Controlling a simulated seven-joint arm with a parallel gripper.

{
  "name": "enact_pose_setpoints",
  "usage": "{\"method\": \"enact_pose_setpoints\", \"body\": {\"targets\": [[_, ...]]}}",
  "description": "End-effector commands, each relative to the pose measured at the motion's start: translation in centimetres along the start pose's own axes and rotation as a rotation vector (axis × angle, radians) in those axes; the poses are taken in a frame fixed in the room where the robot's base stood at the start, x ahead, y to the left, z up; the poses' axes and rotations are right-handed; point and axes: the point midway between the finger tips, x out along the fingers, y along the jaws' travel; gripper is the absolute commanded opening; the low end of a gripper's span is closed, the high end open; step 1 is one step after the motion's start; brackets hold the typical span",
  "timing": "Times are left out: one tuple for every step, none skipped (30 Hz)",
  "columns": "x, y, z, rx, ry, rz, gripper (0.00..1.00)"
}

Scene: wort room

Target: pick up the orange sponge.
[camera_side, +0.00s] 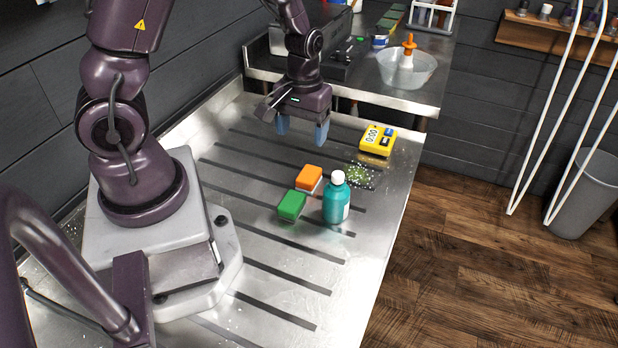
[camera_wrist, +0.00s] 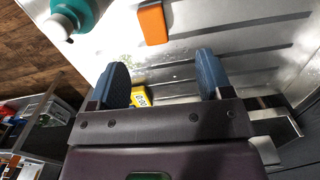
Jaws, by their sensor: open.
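The orange sponge (camera_side: 309,177) lies on the metal worktop, just behind a green sponge (camera_side: 291,205) and left of a teal bottle (camera_side: 336,200). In the wrist view the orange sponge (camera_wrist: 153,24) is at the top, beyond the fingertips and between their lines. My gripper (camera_side: 303,130) is above the worktop, farther back than the orange sponge and apart from it. Its two blue fingers are spread with nothing between them; they also show in the wrist view (camera_wrist: 160,72).
A yellow timer (camera_side: 377,140) lies at the back right. A green-speckled patch (camera_side: 360,176) is beside the bottle's cap. The bottle (camera_wrist: 76,14) stands close to the orange sponge. A bowl (camera_side: 406,70) sits on the back counter. The slatted worktop's front is clear.

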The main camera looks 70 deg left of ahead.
Motion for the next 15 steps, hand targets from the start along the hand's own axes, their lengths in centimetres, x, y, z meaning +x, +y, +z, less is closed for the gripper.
{"method": "enact_pose_setpoints", "body": {"targets": [[-0.1,0.3,-0.6,-0.023,0.028,0.015,0.72],[0.1,0.3,-0.7,-0.030,0.035,0.017,0.72],[0.5,0.3,-0.7,-0.036,0.037,0.017,0.72],[0.9,0.3,-0.8,-0.038,0.037,0.017,0.72],[1.4,0.3,-0.7,-0.039,0.035,0.016,0.72],[2.2,0.3,-0.7,-0.039,0.034,0.016,0.72],[2.8,0.3,-0.7,-0.038,0.032,0.014,0.72],[3.4,0.4,-0.7,-0.038,0.033,0.015,0.72],[4.2,0.4,-0.8,-0.038,0.034,0.015,0.72],[4.7,0.4,-0.8,-0.037,0.032,0.015,0.72],[5.2,0.4,-0.8,-0.036,0.034,0.016,0.72],[5.8,0.5,-0.8,-0.037,0.034,0.017,0.72],[6.2,0.5,-0.9,-0.037,0.035,0.016,0.72],[6.5,0.5,-0.9,-0.035,0.035,0.017,0.72],[6.9,0.6,-0.9,-0.034,0.036,0.017,0.72]]}}
